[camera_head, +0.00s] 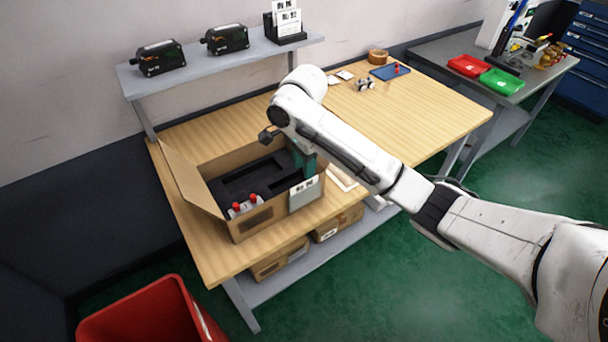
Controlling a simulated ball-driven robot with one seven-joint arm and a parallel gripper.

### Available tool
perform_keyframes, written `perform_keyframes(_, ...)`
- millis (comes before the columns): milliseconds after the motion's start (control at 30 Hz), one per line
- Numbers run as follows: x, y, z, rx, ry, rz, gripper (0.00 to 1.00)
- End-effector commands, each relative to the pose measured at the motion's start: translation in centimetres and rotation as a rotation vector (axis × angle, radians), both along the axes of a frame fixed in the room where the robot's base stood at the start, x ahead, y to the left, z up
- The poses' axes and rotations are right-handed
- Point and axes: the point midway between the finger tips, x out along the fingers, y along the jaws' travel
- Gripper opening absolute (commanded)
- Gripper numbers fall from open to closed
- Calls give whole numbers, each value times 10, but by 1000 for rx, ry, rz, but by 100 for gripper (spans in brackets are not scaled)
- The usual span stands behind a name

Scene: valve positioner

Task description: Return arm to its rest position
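My white arm (345,145) reaches in from the lower right across the wooden workbench (440,112). Its far end bends down over the right side of an open cardboard box (262,220). My gripper (303,160) is low at the box's right inner side, mostly hidden by my own arm. A dark teal part shows there, but I cannot tell whether it is a finger or a held thing. The box has a black insert (250,178) and a small light part with two red knobs (244,206) at its front.
A grey shelf (200,65) with two black devices (158,58) and a card holder (285,22) stands behind the box. A blue tray (390,72) and small parts lie at the bench's back right. A red bin (150,315) stands at lower left. The bench's right part is clear.

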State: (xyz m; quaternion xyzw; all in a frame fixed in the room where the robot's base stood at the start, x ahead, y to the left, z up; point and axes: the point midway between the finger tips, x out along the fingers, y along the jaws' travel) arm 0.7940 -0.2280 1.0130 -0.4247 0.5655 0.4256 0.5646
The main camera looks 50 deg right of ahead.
Motion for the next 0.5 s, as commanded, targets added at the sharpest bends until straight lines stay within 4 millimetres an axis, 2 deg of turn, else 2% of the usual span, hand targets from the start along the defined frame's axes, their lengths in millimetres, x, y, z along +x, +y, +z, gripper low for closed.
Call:
perform_keyframes(67,1,-1,23,-4,-3,0,36)
perform_keyframes(200,0,-1,43,-3,-1,0,36)
perform_keyframes(333,0,-1,54,-2,0,1,36)
perform_keyframes(500,0,0,57,0,1,0,36)
